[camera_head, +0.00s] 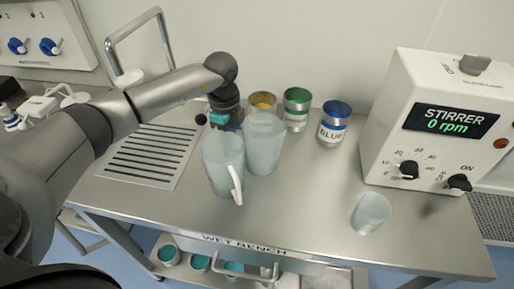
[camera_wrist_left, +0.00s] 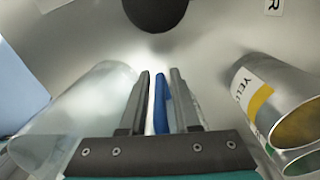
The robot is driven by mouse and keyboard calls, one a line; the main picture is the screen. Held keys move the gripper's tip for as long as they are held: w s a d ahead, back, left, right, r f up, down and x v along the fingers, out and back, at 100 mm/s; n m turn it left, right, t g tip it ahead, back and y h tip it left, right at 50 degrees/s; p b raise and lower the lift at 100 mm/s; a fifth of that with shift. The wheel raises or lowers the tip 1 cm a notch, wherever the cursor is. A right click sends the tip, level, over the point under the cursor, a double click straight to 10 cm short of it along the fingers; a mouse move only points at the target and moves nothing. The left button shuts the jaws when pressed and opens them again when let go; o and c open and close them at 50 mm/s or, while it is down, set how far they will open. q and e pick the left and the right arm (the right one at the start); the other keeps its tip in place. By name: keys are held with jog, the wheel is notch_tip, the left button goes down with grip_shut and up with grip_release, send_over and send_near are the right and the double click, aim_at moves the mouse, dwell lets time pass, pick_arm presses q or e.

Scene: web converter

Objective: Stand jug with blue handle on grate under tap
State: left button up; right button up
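Two frosted jugs stand on the steel bench in the head view. The front one (camera_head: 222,168) has a white handle; the other jug (camera_head: 265,148) is behind it to the right. My left gripper (camera_head: 228,122) is low beside the jugs, its tips hidden in the head view. In the left wrist view a blue handle (camera_wrist_left: 160,105) stands between its open fingers, with a gap visible on the left side. A frosted jug wall (camera_wrist_left: 85,105) is left of the fingers. The slotted grate (camera_head: 150,155) is empty, left of the jugs. The chrome tap (camera_head: 160,20) arches behind it. My right gripper is not in view.
Yellow (camera_head: 262,102), green (camera_head: 297,108) and blue (camera_head: 334,124) labelled cans stand behind the jugs. The yellow-labelled can is close right of my fingers in the wrist view. A small beaker (camera_head: 370,213) and the stirrer (camera_head: 440,120) are at right. The front middle of the bench is clear.

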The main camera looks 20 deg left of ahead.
pick_arm(q)
jog(key=shift+f, duration=0.1)
jog(key=shift+c, duration=0.2)
grip_shut()
dwell(1.2)
